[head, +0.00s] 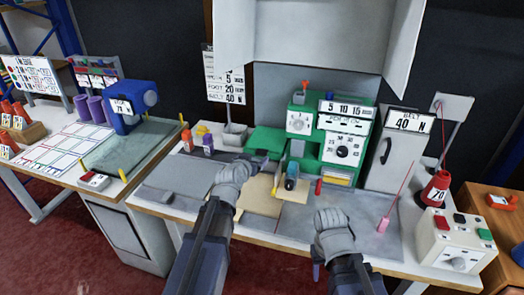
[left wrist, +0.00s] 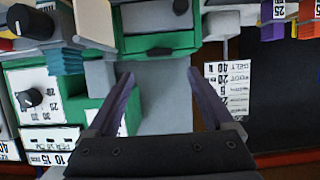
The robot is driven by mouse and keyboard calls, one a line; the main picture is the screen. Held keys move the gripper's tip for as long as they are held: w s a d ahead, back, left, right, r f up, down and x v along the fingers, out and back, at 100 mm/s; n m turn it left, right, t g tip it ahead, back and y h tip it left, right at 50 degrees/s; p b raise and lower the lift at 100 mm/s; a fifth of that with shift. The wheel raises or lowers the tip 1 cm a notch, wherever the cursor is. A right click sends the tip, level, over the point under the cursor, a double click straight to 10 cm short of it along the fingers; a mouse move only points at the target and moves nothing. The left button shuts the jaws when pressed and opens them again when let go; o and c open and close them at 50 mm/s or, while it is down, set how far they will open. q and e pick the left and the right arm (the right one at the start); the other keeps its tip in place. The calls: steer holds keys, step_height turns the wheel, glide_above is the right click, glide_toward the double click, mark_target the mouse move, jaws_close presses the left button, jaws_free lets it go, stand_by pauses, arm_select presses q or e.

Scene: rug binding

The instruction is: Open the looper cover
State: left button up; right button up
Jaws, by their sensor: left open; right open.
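The green-and-white machine (head: 345,150) with dials and number labels stands at the back of the right-hand bench. A low green bed (head: 268,141) extends from its left side. I cannot tell for certain which panel is the looper cover. My left gripper (head: 262,158) is open at the front of that green bed and hides part of it. In the left wrist view its open fingers (left wrist: 160,78) have nothing between them, and a green part with a dark bar (left wrist: 160,50) shows beyond the tips. My right gripper (head: 317,262) is open and empty near the bench's front edge.
A tan rug piece (head: 259,203) lies on the bench before the machine. A grey cabinet labelled BELT (head: 397,150), a red cone (head: 435,188) and a button box (head: 455,240) stand at right. Orange and purple bottles (head: 208,144) stand at left. The grey mat (head: 375,225) has free room.

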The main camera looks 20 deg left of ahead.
mark_target(262, 151)
arm_select(q)
steer(key=shift+b+x, duration=1.5)
steer(key=shift+x, duration=2.4)
steer(key=shift+r, duration=0.1)
jaws_close()
